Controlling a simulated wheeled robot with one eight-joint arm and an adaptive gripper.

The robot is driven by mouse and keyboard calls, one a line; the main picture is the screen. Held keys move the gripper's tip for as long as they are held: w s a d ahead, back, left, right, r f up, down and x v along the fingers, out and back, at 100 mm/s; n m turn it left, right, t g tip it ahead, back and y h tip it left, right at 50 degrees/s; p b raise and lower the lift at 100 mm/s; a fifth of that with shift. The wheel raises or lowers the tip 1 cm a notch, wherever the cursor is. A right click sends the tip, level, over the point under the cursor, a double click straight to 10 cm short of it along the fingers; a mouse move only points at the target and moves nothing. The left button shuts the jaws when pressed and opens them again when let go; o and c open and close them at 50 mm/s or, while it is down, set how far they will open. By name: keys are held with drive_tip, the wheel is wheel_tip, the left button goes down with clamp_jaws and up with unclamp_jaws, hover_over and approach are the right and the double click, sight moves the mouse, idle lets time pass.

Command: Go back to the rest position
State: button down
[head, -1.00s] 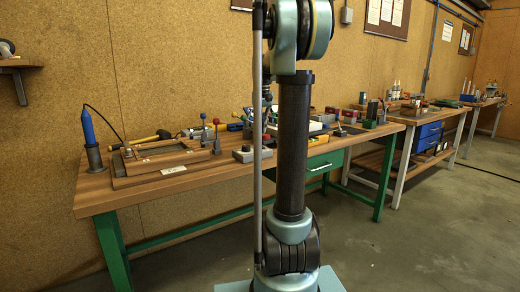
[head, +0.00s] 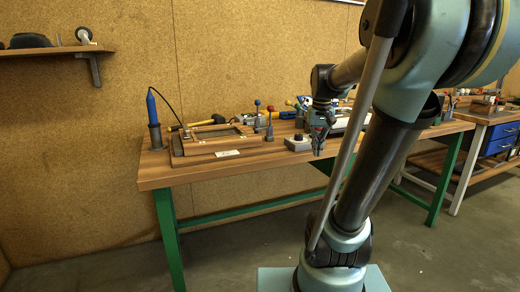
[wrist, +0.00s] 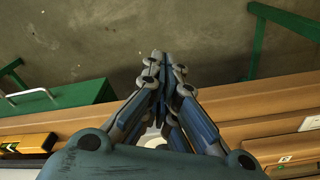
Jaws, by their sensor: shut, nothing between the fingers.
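My gripper (head: 319,148) shows in the head view at the front edge of the workbench (head: 190,178), to the right of the wooden frame (head: 212,142). It points downward. In the wrist view my gripper (wrist: 162,56) has its fingertips together, with nothing between them. Below the fingertips are the bench's front edge and the concrete floor (wrist: 110,35). The wooden frame lies on the bench and stands clear of my gripper. My arm hides part of the bench's right side in the head view.
A blue soldering iron (head: 152,112) stands in its holder at the bench's left end. A grey box with a knob (head: 298,142) sits close to my gripper. A wall shelf (head: 45,51) hangs at the upper left. A second bench (head: 480,118) stands at the right. The floor in front is open.

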drive_tip(key=s+a+f+t, duration=0.1)
drive_tip(key=s+f, duration=1.5)
drive_tip(key=shift+s+a+f+n, duration=0.25)
drive_tip(key=shift+a+n, duration=0.1)
drive_tip(key=shift+n, duration=0.05)
drive_tip(key=shift+w+f, duration=0.2)
drive_tip(key=shift+w, duration=0.2)
